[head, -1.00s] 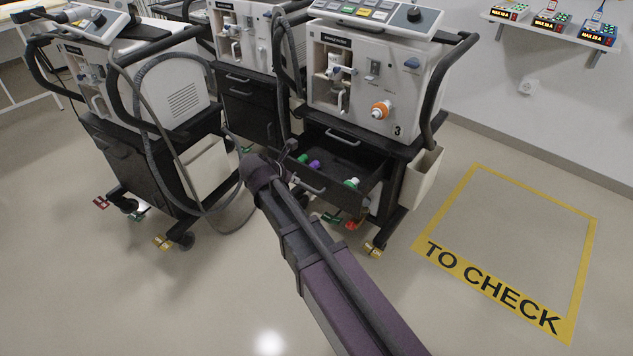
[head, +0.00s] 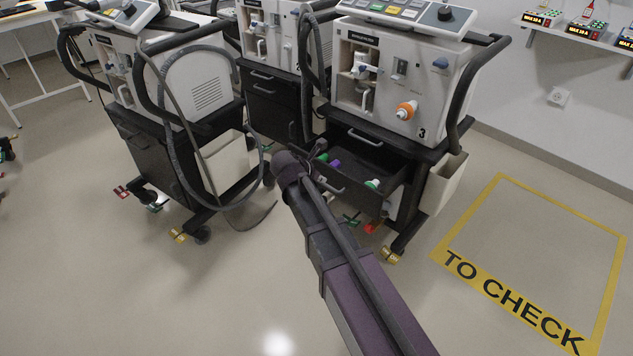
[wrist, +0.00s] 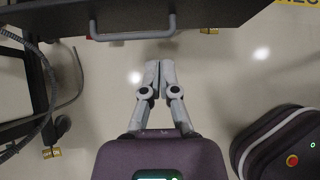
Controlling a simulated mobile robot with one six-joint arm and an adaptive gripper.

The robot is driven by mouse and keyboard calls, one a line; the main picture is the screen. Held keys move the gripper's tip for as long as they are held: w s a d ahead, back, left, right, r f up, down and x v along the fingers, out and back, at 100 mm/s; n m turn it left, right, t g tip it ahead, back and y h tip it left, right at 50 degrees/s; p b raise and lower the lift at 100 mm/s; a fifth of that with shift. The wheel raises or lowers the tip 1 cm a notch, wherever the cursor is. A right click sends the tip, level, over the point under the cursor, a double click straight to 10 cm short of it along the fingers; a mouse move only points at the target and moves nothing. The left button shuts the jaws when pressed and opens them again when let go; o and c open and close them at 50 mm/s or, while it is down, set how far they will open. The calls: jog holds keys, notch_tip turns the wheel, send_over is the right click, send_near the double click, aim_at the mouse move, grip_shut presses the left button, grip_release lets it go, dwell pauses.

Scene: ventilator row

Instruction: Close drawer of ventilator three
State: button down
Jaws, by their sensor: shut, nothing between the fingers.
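Ventilator three (head: 378,92), a white unit marked 3 on a black cart, stands right of centre in the head view. Its drawer (head: 392,196) is pulled open, with green and purple items inside. In the wrist view the dark drawer front (wrist: 215,14) crosses the top, with its grey bar handle (wrist: 132,36). My gripper (wrist: 160,63) is shut and empty. Its fingertips point toward the drawer front, just below the handle in the picture and apart from it. In the head view my arm hides the fingers and part of the drawer front.
Another ventilator cart (head: 180,90) with hoses stands at left, and one more (head: 275,95) behind. A white side bin (head: 443,183) hangs on ventilator three's cart. A yellow TO CHECK floor frame (head: 515,300) lies at right.

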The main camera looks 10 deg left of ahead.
aim_at(340, 176)
jog(key=w+d+f+b, duration=0.1)
jog(key=w, duration=0.1)
jog(key=w+d+f+b, duration=0.1)
jog(key=w, duration=0.1)
jog(key=w+d+f+b, duration=0.1)
jog(key=f, duration=0.1)
jog(key=shift+w+d, duration=0.75)
jog(key=shift+w, duration=0.1)
jog(key=shift+w+a, duration=0.1)
